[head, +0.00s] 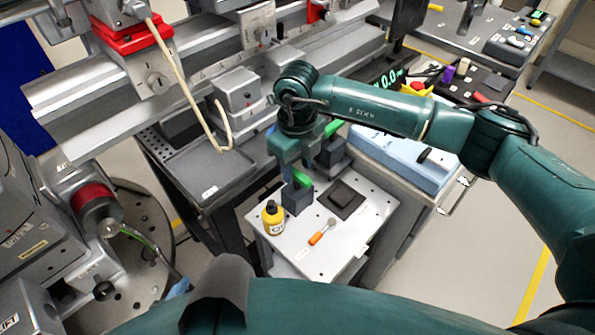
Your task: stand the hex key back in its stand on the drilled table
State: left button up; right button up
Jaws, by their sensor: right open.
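The drilled table (283,244) is a small white top with small holes, in the middle of the head view. A small tool with an orange handle and a grey metal end (317,238) lies flat near its front; I cannot tell if it is the hex key. A dark square piece with a smaller raised square (341,200) lies behind it; I cannot tell if it is the stand. My right gripper (316,188) is open above the back of the table, its dark fingers wide apart, nothing visible between them. It hides part of the tabletop. My left gripper is not visible.
A yellow bottle with a black cap (273,218) stands at the table's left edge. A pale blue case (405,160) is behind right. A grey rail assembly (150,100) runs behind, with a hanging beige cable (190,90). Floor at the right is clear.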

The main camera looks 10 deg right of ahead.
notch_tip(320, 180, up, 11)
jog(key=s+a+f+g+y+p, duration=0.15)
jog(key=s+a+g+y, duration=0.35)
jog(key=s+a+y, duration=0.7)
jog(key=a+r+m+t+y+p, duration=0.1)
jog(key=a+r+m+t+y, duration=0.2)
jog(key=a+r+m+y, duration=0.4)
jog(key=w+d+f+m+t+h+p, duration=0.1)
jog(key=w+d+f+m+t+h, duration=0.2)
jog(key=d+m+t, duration=0.5)
jog(key=w+d+f+m+t+h+p, duration=0.1)
jog(key=w+d+f+m+t+h, duration=0.2)
jog(key=m+t, duration=1)
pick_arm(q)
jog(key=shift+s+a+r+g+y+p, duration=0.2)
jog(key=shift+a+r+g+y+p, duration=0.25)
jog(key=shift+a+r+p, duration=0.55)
pick_arm(e)
jog(key=s+d+f+m+g+h, duration=0.2)
jog(key=s+d+f+m+h, duration=0.1)
jog(key=f, duration=0.3)
jog(key=s+d+f+m+g+h, duration=0.3)
jog(key=s+d+f+m, duration=0.2)
jog(key=s+d+f+m+g+h, duration=0.3)
jog(key=s+d+f, duration=0.1)
jog(key=f, duration=0.2)
jog(key=shift+s+d+f+m+h, duration=0.2)
jog(key=shift+s+f+m+h, duration=0.1)
jog(key=shift+s+m, duration=0.1)
